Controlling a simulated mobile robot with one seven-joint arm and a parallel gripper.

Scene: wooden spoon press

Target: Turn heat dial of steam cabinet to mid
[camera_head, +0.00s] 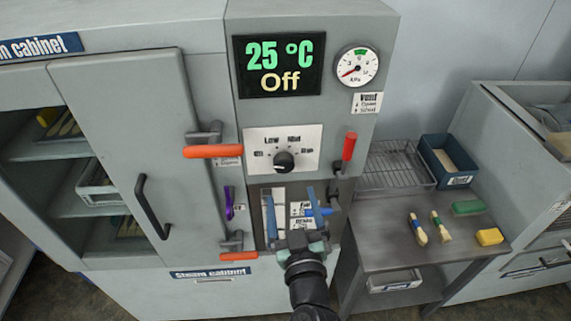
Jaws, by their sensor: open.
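The steam cabinet (305,20) fills the left and middle of the view. Its heat dial (284,161) is a black round knob on a white plate (311,157) with Low and Mid marked above and more labels at the sides. The pointer's exact direction is too small to tell. The display (279,66) above reads 25 °C and Off. My gripper (291,204) is open and empty, its two blue fingers pointing up, apart from each other, below the dial plate. It appears clear of the dial and partly covers the lower panel.
Orange handles (213,151) (238,256) stick out left of the dial. A red vent lever (349,147) and a gauge (357,66) are at the right. The cabinet door (130,130) stands beside open shelves. A side table (385,235) holds a blue bin (447,160), brushes and blocks.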

